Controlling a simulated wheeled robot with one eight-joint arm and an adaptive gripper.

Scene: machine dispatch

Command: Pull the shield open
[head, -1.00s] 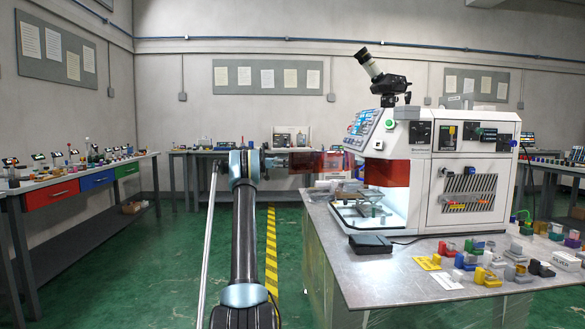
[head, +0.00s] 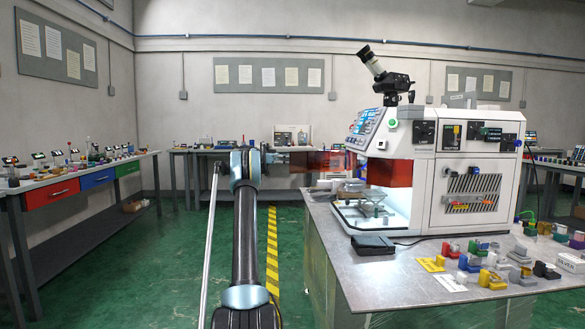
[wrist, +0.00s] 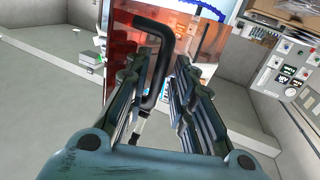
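The shield is a see-through red panel. In the head view it (head: 336,160) stands out to the left of the white machine (head: 465,185). In the wrist view the shield (wrist: 122,52) is behind my fingers, with a black bent handle (wrist: 166,45) on it. My gripper (wrist: 165,75) has its two fingers apart. The handle runs down between them, nearer the left finger, with a gap to the right finger. Contact with the left finger cannot be told. In the head view my gripper (head: 277,158) is small and partly hidden by my arm.
The machine stands on a metal table (head: 400,285). A black pedal-like box (head: 372,245) and several small coloured parts lie on it. A second red panel (head: 388,172) is on the machine's front. Green floor to the left is free.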

